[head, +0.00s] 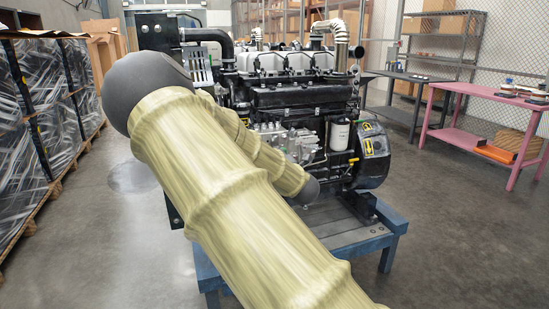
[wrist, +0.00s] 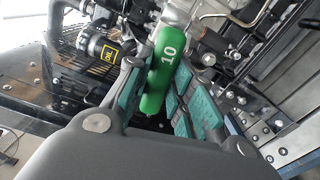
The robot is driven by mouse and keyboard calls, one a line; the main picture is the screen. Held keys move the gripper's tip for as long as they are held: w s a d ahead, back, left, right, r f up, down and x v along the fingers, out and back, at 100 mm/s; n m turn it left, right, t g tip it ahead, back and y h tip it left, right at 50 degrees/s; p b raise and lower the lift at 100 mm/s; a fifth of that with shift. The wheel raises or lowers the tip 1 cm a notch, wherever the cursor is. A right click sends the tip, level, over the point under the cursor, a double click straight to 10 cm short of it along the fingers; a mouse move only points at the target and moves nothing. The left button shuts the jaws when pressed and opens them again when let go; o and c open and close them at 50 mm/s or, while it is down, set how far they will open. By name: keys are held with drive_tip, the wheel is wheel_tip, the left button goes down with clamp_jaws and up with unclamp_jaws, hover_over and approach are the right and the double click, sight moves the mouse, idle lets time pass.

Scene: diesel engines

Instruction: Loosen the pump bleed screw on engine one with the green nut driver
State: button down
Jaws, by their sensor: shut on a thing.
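The green nut driver (wrist: 163,68), with a white 10 on its handle, stands between the teal pads of my gripper (wrist: 160,88) in the wrist view. My gripper is shut on the handle. The driver's far end points at the engine's metalwork, and its tip is hidden. In the head view a black diesel engine (head: 300,98) sits on a blue stand (head: 377,232). The silver pump (head: 283,136) is on its near side, partly behind my arm. My gripper and the driver are hidden in the head view. I cannot make out the bleed screw.
A white filter (head: 339,134) is right of the pump. A black part with a yellow label (wrist: 104,48) is close left of my gripper. A pink table (head: 459,135) stands right, wrapped pallets (head: 45,112) left. The floor right of the stand is clear.

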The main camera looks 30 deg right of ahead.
drive_tip(key=shift+s+a, duration=0.15)
drive_tip(key=shift+s, duration=0.4)
drive_tip(key=v, duration=0.7)
idle(0.5)
